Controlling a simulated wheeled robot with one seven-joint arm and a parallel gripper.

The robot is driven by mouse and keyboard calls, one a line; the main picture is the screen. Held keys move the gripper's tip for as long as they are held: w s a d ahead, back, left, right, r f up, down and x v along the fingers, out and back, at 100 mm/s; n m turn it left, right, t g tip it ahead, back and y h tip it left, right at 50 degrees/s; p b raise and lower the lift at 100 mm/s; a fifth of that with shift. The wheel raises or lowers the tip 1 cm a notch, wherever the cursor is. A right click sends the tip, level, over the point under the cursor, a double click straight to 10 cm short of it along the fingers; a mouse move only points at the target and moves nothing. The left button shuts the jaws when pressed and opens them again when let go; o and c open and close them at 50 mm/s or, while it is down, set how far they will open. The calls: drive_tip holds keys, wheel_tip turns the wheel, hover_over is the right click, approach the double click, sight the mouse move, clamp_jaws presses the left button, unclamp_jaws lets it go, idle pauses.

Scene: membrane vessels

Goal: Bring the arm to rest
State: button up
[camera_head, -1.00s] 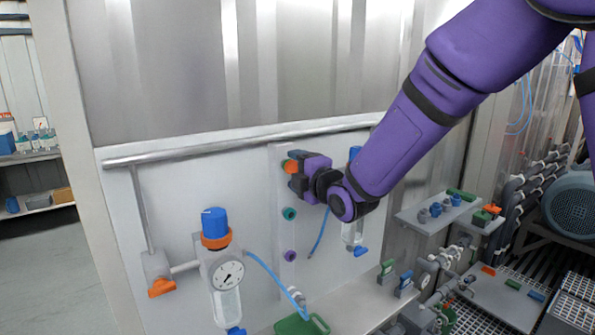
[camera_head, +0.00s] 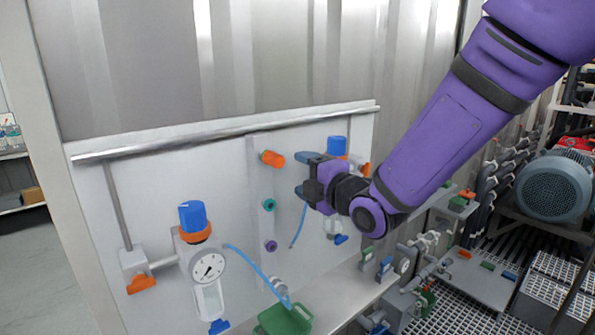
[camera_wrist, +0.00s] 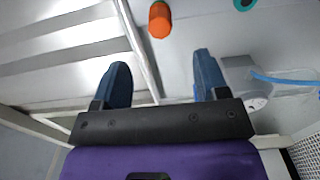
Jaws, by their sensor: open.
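My purple arm reaches in from the upper right in the head view. My gripper (camera_head: 303,176) is open and empty in front of the white panel (camera_head: 150,200), apart from the fittings on it. In the wrist view the two blue fingers of my gripper (camera_wrist: 160,85) stand wide apart with nothing between them. An orange fitting (camera_head: 272,158) on the panel is to the left of the gripper; it also shows in the wrist view (camera_wrist: 160,20), beyond the fingertips.
A blue-capped regulator with a gauge (camera_head: 208,265) is at left, and a second blue cap (camera_head: 337,146) is behind the gripper. A metal rail (camera_head: 200,137) runs along the panel top. A green tray (camera_head: 285,320) is below. A blue motor (camera_head: 553,188) stands at right.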

idle(0.3)
drive_tip(key=s+d+r+m+g+h, duration=0.2)
drive_tip(key=s+d+m+h, duration=0.2)
drive_tip(key=d+m, duration=0.35)
drive_tip(key=s+d+r+m+g+h, duration=0.2)
drive_tip(key=s+d+m+h, duration=0.3)
drive_tip(key=d, duration=0.4)
drive_tip(key=s+d+m+g, duration=0.3)
drive_tip(key=s+m, duration=0.3)
drive_tip(key=s, duration=0.2)
drive_tip(key=s+d+m+g+h, duration=0.1)
drive_tip(key=s+d+m, duration=0.3)
drive_tip(key=s, duration=0.5)
drive_tip(key=shift+s+d+f+m+g, duration=0.15)
drive_tip(key=shift+s+f+m+g, duration=0.1)
drive_tip(key=shift+m+g, duration=0.8)
